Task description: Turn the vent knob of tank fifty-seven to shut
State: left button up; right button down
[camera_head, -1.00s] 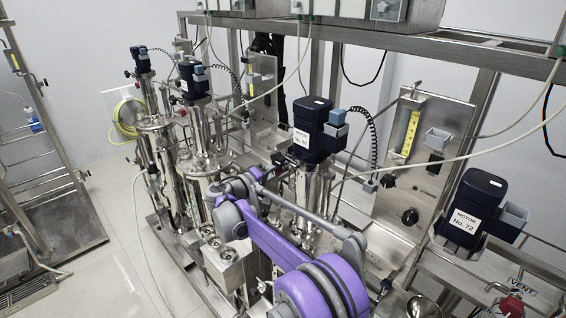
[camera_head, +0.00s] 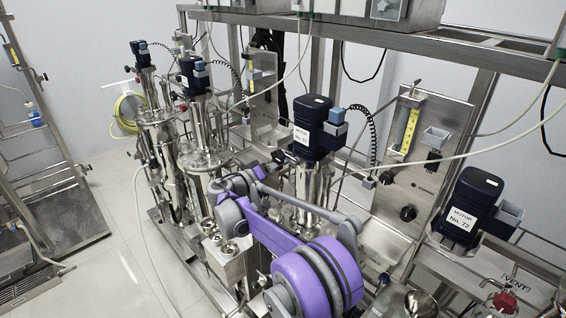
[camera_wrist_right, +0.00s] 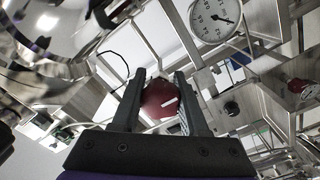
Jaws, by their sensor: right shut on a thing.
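The knob sits between the two dark fingers in the right wrist view. In the head view my purple right arm reaches in front of the tank under a dark blue motor (camera_head: 315,125) whose label number is too small to read surely. The held knob and fingertips cannot be made out there. My left gripper is in no view.
A motor labelled No. 72 (camera_head: 471,207) stands at right, with a red knob (camera_head: 504,302) by a VENT sign (camera_head: 515,279) below it. Another red knob (camera_wrist_right: 301,87) and a round gauge (camera_wrist_right: 214,18) show in the wrist view. Steel frames and hoses crowd around; floor (camera_head: 120,250) is clear at left.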

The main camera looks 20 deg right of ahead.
jog(key=shift+c, duration=2.2)
grip_release()
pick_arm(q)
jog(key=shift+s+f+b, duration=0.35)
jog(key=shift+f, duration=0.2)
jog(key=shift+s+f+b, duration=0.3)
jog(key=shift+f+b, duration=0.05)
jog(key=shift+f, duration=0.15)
pick_arm(e)
jog(key=v, duration=1.1)
